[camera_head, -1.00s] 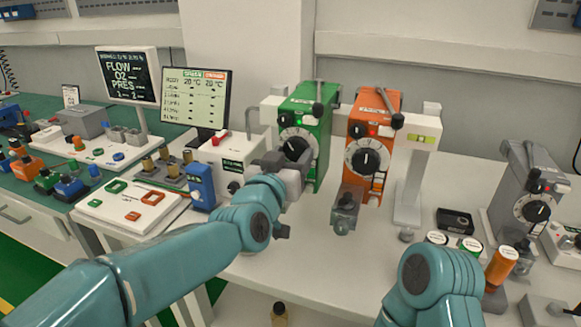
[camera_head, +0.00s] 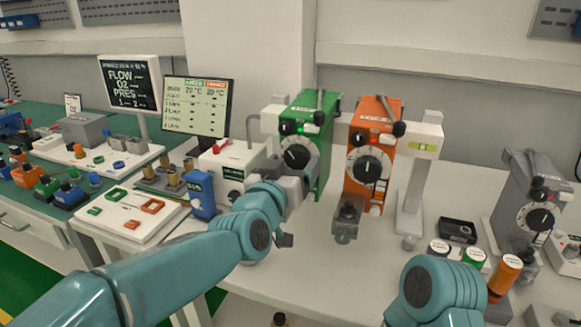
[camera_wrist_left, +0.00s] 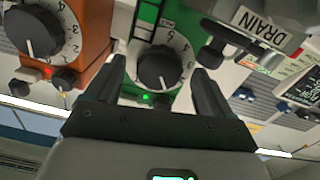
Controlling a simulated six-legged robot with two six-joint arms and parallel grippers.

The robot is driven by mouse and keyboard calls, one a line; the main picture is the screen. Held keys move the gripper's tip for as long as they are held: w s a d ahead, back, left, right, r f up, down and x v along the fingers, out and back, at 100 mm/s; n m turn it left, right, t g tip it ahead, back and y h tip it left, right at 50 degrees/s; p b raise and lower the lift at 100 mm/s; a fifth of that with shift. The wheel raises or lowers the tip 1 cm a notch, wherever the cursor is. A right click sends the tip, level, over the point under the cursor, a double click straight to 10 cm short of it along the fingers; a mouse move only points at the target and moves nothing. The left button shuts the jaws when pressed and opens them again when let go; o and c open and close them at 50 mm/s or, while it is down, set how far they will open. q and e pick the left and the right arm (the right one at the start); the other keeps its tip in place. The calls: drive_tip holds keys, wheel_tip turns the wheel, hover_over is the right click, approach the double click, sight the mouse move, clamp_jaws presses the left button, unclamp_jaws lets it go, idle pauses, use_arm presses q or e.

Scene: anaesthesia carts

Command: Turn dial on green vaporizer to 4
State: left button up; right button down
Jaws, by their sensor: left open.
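The green vaporizer (camera_head: 325,118) stands on the bench beside the orange vaporizer (camera_head: 382,115). Its black dial knob (camera_head: 296,157) is on a white numbered scale and also shows in the left wrist view (camera_wrist_left: 160,68). There the white pointer line aims down, toward the gripper's body, while the visible 3, 4 and 5 are up and to the right. My left gripper (camera_head: 298,182) is just below and in front of this dial. In the wrist view my left gripper (camera_wrist_left: 160,86) is open, one finger on each side of the knob; contact cannot be told. My right gripper is out of view.
A DRAIN label (camera_wrist_left: 258,25) and a black knob are close to one finger in the wrist view. A grey vaporizer (camera_head: 528,190) stands far right.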

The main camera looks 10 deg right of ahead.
use_arm(q)
drive_tip(key=b+v, duration=0.2)
drive_tip(key=v, duration=1.4)
drive_tip(key=shift+a, duration=0.15)
